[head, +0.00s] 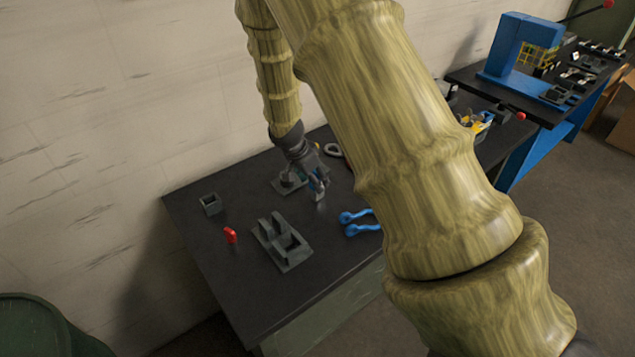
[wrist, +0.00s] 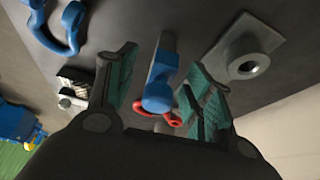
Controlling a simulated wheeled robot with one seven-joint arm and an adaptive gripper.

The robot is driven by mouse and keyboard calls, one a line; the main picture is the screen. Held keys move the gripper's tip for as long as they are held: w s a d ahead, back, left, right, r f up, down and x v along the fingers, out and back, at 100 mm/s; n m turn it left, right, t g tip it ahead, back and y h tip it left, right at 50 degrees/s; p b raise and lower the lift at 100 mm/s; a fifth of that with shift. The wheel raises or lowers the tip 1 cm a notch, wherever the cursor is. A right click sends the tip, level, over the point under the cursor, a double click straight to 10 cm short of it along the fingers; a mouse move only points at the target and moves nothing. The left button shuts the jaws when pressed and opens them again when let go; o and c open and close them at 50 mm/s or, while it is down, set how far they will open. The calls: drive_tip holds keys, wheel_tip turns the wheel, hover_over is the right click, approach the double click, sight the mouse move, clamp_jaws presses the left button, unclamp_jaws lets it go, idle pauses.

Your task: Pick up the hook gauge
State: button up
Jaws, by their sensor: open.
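My gripper (head: 315,176) points down over the middle of the dark workbench (head: 215,278). In the wrist view its fingers with green pads are spread (wrist: 163,72). Between them is a blue and grey piece (wrist: 158,90), which I take to be the hook gauge. It has a blue block end and a narrow grey bar. Gaps show on both sides, so the fingers do not appear closed on it. A red curved part (wrist: 158,117) shows close to the blue end; whether it belongs to the gauge I cannot tell. In the head view the gripper partly hides the gauge (head: 319,193).
Blue shackle-shaped pieces (head: 358,229) lie at the front right. A grey plate with a round boss (wrist: 245,62) is beside the gripper. A grey block fixture (head: 283,254), a small square holder (head: 211,204) and a red piece (head: 230,235) stand to the left.

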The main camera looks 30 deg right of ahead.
sight(315, 196)
drive_tip(key=shift+p+x, duration=1)
drive_tip(key=shift+x, duration=0.1)
drive_tip(key=shift+w+p+x, duration=0.2)
drive_tip(key=shift+p+x, duration=0.35)
drive_tip(key=shift+x, duration=1)
clamp_jaws()
